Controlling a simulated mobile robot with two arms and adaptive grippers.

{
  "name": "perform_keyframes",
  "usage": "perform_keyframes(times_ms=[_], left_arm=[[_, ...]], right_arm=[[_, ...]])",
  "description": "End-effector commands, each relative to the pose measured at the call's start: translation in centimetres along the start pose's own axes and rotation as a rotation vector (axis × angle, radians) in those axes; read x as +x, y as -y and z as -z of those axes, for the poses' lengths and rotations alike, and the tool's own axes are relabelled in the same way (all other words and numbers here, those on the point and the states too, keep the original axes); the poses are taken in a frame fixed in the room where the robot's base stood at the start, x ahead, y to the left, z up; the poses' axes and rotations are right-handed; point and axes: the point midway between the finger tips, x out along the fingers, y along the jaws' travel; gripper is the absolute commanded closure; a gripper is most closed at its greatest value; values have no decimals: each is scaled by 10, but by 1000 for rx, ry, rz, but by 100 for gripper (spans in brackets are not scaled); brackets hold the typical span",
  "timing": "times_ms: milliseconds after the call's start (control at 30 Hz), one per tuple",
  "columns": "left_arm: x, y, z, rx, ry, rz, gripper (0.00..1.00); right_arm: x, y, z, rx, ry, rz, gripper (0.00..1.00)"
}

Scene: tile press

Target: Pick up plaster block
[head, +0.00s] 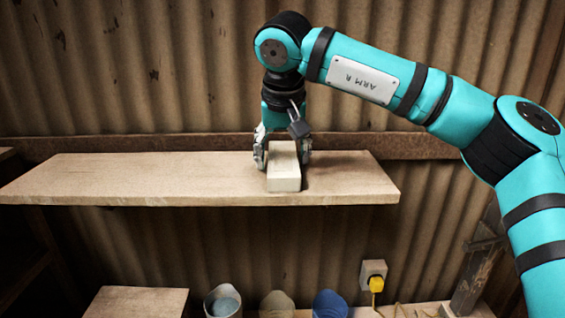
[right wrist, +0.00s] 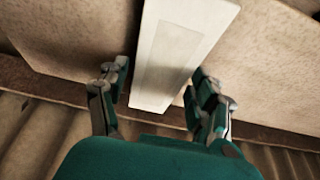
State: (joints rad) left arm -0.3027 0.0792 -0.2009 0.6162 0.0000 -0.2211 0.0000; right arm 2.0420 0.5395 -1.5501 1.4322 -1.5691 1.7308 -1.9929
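The plaster block (head: 284,177) is a pale, long rectangular block. It lies on the wooden shelf (head: 130,180), right of the shelf's middle, with one end near the front edge. My right gripper (head: 283,158) points down over the block, one finger on each side of it. In the right wrist view the block (right wrist: 170,60) lies between the fingers of the gripper (right wrist: 160,78). A gap shows between the left finger and the block; contact on the right side is hard to tell. The gripper looks open around the block. My left gripper is not in view.
A corrugated wall (head: 150,70) with a wooden rail stands close behind the shelf. Below are several cups, among them a blue one (head: 329,304), a small wooden board (head: 137,303) and a yellow plug (head: 376,284). The shelf's left part is clear.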

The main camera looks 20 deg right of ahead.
Motion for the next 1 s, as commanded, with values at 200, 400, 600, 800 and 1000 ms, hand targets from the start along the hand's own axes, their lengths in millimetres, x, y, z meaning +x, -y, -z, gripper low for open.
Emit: perform_keyframes(times_ms=[200, 400, 600, 800, 1000], left_arm=[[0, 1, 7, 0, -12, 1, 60], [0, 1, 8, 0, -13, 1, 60], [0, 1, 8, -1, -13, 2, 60], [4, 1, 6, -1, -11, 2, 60], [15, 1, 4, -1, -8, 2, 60]], right_arm=[[0, 0, 0, 0, 0, 0, 66], [0, 0, 0, 0, 0, 0, 92], [-1, 0, 0, 1, -1, 1, 93], [-6, 0, 3, 3, -3, 1, 93], [-25, 1, 10, 2, -3, 3, 93]])
